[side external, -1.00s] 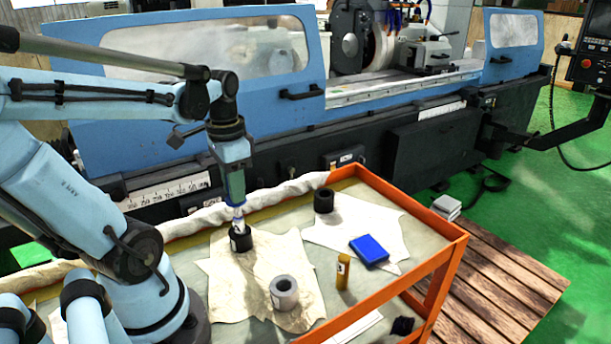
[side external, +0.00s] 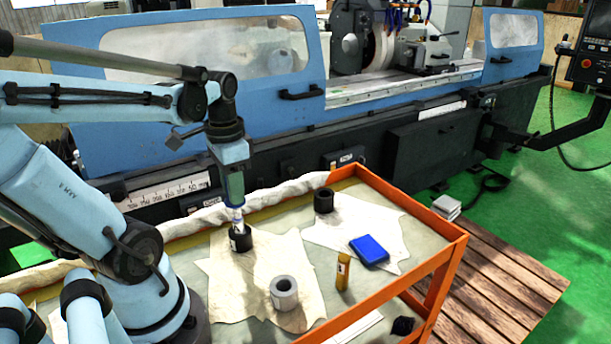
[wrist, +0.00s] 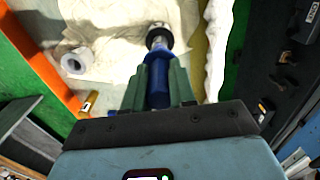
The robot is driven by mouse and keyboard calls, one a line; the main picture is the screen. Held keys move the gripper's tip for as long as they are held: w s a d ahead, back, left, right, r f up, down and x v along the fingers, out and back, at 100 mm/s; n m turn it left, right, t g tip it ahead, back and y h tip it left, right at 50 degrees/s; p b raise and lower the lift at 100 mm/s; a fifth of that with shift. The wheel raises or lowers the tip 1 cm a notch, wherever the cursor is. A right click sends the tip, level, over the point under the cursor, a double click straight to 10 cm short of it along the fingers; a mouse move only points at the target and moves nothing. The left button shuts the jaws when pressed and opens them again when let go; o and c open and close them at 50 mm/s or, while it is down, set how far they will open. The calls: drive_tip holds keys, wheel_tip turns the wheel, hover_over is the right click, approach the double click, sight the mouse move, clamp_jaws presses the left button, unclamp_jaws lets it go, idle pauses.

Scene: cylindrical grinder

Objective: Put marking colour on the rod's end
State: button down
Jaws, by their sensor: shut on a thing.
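The rod's blue handle (wrist: 158,88) shows between the green fingers in the wrist view. Its pale lower part (side external: 238,218) reaches down to a black ring (side external: 241,241) on a cream cloth. The rod's end is hidden at the ring, so I cannot tell how deep it sits. A blue flat pad or box (side external: 369,251), perhaps the marking colour, lies on the second cloth to the right.
A grey ring (side external: 284,293) stands on the near cloth (side external: 225,278). A second black ring (side external: 323,200) stands on the far cloth (side external: 392,222). The grinder (side external: 400,130) stands behind the cart.

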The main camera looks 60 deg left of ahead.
drive_tip(key=shift+w+a, duration=0.25)
drive_tip(key=shift+w, duration=0.05)
drive_tip(key=shift+s+d, duration=0.2)
drive_tip(key=shift+r, duration=0.15)
drive_tip(key=shift+r, duration=2.95)
drive_tip(key=shift+f, duration=0.1)
drive_tip(key=shift+f, duration=2.6)
drive_tip(key=shift+f, duration=0.4)
drive_tip(key=shift+s+d, duration=0.2)
drive_tip(key=shift+s, duration=0.05)
